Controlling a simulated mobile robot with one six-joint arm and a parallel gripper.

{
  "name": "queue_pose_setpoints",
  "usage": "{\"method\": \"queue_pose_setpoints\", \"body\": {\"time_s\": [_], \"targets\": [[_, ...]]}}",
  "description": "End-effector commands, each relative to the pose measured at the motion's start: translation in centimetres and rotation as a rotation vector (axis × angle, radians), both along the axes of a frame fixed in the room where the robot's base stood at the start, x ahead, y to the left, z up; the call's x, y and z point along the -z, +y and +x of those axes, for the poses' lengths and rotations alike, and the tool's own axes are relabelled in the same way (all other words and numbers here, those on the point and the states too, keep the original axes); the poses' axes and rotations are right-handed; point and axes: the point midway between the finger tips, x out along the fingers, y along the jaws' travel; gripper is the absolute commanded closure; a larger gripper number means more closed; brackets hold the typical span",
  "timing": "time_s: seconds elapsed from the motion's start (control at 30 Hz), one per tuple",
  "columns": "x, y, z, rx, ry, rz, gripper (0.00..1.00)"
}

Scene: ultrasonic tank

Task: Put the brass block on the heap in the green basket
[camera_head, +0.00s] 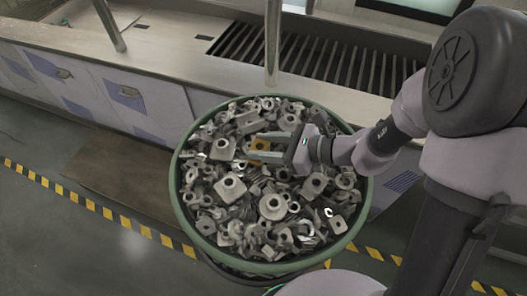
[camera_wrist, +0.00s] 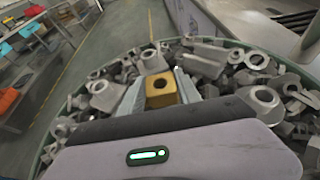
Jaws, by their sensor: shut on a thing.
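The brass block (camera_head: 261,145) is a small golden block with a round hole in its top. In the wrist view the brass block (camera_wrist: 161,90) sits between the two fingers of my gripper (camera_wrist: 160,92). My gripper (camera_head: 258,147) reaches in from the right in the head view and is shut on the block, just over the heap (camera_head: 230,188) of grey metal parts. I cannot tell whether the block touches the heap. The heap fills the round green basket (camera_head: 179,205) almost to its rim.
A metal counter (camera_head: 170,60) with a dark slatted grate (camera_head: 320,52) stands behind the basket. A metal post (camera_head: 272,40) rises near the basket's back rim. Yellow-black tape (camera_head: 108,213) marks the floor. Shelves with coloured bins (camera_wrist: 22,38) show at left in the wrist view.

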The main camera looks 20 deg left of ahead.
Motion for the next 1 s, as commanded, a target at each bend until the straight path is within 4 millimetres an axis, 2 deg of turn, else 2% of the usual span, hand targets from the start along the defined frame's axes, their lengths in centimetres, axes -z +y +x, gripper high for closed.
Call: {"method": "queue_pose_setpoints", "body": {"time_s": [0.03, 0.07, 0.27, 0.4, 0.43, 0.53, 0.8, 0.9, 1.0], "targets": [[1.5, 0.0, 0.0, 0.001, 0.003, 0.001, 1.0], [1.8, 0.0, 0.0, 0.001, 0.003, 0.001, 1.0], [1.4, 0.0, 0.0, 0.001, 0.0, 0.001, 1.0], [1.9, 0.0, 0.0, 0.001, 0.0, 0.001, 1.0], [1.8, 0.0, 0.0, 0.0, 0.001, 0.0, 0.56], [1.8, 0.0, 0.0, 0.0, 0.001, 0.0, 0.38], [1.7, -0.1, 0.0, 0.0, 0.001, 0.0, 0.38], [1.1, -0.1, 0.0, 0.0, 0.001, 0.0, 0.38], [0.5, -1.7, 0.0, 0.004, 0.001, 0.0, 0.38]]}}
